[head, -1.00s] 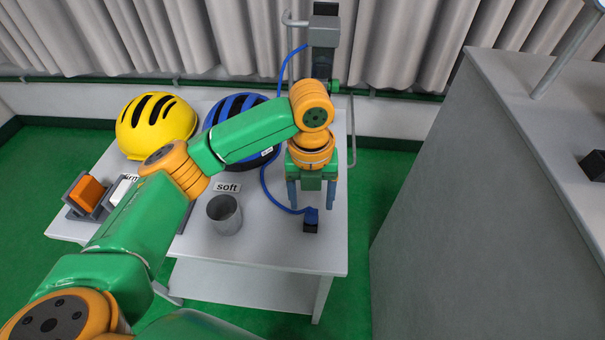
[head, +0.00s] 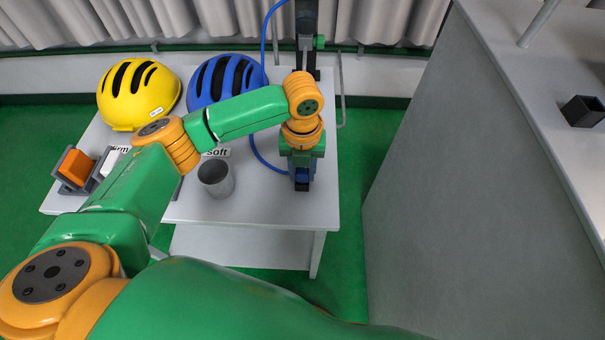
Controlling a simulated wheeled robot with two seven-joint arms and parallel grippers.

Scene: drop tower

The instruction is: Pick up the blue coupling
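My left gripper (head: 302,180) points down at the front right of the white table. The blue hose (head: 262,150) runs down to the gripper's fingers, where the blue coupling was seen on a small black block. A bit of blue (head: 302,175) shows between the dark finger parts, likely the coupling. The fingers line up one behind the other from this view, so I cannot tell whether they are closed on it. The black block is mostly hidden behind the gripper. My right gripper is not in view.
On the table (head: 255,207) stand a yellow helmet (head: 137,98), a blue helmet (head: 222,80), a grey cup (head: 216,179) and an orange block (head: 75,167) in a holder. A dark tower (head: 306,40) rises behind. A grey cabinet (head: 440,200) stands right.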

